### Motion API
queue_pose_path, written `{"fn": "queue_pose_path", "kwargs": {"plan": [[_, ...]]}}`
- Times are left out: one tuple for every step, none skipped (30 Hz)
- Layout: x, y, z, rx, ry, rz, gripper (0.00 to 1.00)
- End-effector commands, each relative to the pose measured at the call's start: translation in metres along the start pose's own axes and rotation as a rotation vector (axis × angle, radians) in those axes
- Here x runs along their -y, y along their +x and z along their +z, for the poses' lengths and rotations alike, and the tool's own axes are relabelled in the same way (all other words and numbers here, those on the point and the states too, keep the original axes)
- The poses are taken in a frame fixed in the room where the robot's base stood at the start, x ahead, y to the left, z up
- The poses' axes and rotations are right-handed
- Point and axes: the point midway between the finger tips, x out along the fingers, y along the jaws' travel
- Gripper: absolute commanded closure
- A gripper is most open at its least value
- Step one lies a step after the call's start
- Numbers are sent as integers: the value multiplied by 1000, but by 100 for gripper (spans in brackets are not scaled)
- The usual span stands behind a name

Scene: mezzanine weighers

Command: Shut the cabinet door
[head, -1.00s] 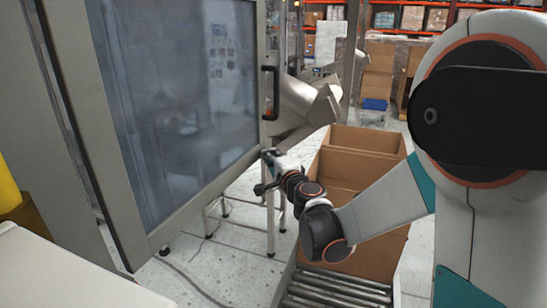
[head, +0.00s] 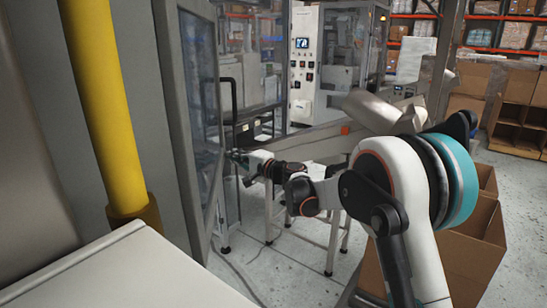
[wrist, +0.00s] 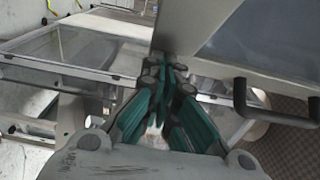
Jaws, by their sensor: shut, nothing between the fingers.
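The cabinet door (head: 196,130) is a grey-framed glass panel, seen steeply from the side at the left of the head view. Its black bar handle (head: 229,105) is on the far vertical edge. In the wrist view the door's frame (wrist: 213,68) fills the upper right, with the handle (wrist: 244,100) right of the fingers. My gripper (head: 234,157) is at the door's far edge, below the handle. In the wrist view my gripper (wrist: 168,75) has its green-padded fingers together and empty, tips at the frame's corner. Whether they touch it is unclear.
A yellow post (head: 102,100) stands close at the left, beside a white surface (head: 125,270). Open cardboard boxes (head: 470,245) are at the lower right. A metal stand (head: 330,235) is under and behind my arm. Pale floor (head: 265,265) shows between.

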Motion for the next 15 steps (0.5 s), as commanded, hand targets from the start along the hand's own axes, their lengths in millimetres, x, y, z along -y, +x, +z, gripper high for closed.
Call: {"fn": "queue_pose_path", "kwargs": {"plan": [[1, 20, 17, 51, 0, 0, 100], [1, 29, 26, 78, 0, 0, 100], [1, 42, 39, 117, 0, 0, 100], [1, 51, 49, 146, 0, 0, 100], [1, 59, 59, 173, 0, 0, 100], [1, 71, 73, 212, 0, 0, 100], [1, 79, 84, 240, 0, 0, 100], [1, 86, 94, 269, 0, 0, 100], [1, 96, 110, 307, 0, 0, 100], [1, 103, 121, 335, 0, 0, 100], [1, 110, 133, 364, 0, 0, 100], [1, 118, 148, 401, 0, 0, 100], [1, 124, 160, 429, 0, 0, 100], [1, 129, 172, 456, 0, 0, 100], [1, 135, 186, 491, 0, 0, 100]]}}
